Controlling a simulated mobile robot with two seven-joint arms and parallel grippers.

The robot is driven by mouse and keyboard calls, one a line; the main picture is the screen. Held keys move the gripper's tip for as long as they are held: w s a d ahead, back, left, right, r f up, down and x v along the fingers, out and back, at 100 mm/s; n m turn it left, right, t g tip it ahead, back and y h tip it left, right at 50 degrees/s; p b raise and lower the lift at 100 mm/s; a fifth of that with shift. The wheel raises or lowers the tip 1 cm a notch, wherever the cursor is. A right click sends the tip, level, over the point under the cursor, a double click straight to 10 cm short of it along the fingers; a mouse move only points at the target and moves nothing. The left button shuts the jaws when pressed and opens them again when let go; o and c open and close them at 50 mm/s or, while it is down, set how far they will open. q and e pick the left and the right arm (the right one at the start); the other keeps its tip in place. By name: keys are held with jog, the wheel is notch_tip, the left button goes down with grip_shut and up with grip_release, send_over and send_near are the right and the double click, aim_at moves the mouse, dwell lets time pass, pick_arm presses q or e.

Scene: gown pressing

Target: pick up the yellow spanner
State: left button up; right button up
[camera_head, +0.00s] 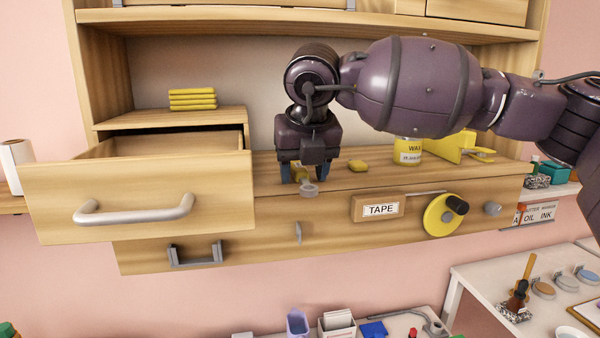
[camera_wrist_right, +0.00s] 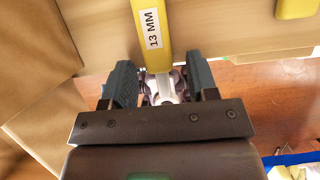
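The yellow spanner (camera_wrist_right: 152,38) has a "13 MM" label and a grey metal end. In the head view the spanner (camera_head: 300,172) is mostly hidden behind my right gripper, with its grey ring end at the shelf's front edge. My right gripper (camera_head: 301,176) points down over it. In the right wrist view the gripper (camera_wrist_right: 162,82) has its two dark fingers on either side of the spanner, with gaps beside it. It looks open. My left gripper is not in view.
An open wooden drawer (camera_head: 140,205) juts out at left. Yellow blocks (camera_head: 192,99) are stacked above it. The shelf front carries a TAPE label (camera_head: 380,209) and a tape roll (camera_head: 437,217).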

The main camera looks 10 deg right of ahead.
aim_at(303, 178)
jog(key=c, duration=0.9)
jog(key=shift+r, duration=0.1)
jog(key=shift+s+r, duration=0.1)
jog(key=shift+r, duration=0.05)
jog(key=shift+s+r+b, duration=0.1)
jog(key=shift+r+b, duration=0.25)
notch_tip(303, 178, up, 6)
jog(key=shift+f+b, duration=0.1)
jog(key=shift+b, duration=0.2)
jog(key=s+b, duration=0.2)
jog(key=s, duration=1.7)
jog(key=shift+s+b, duration=0.35)
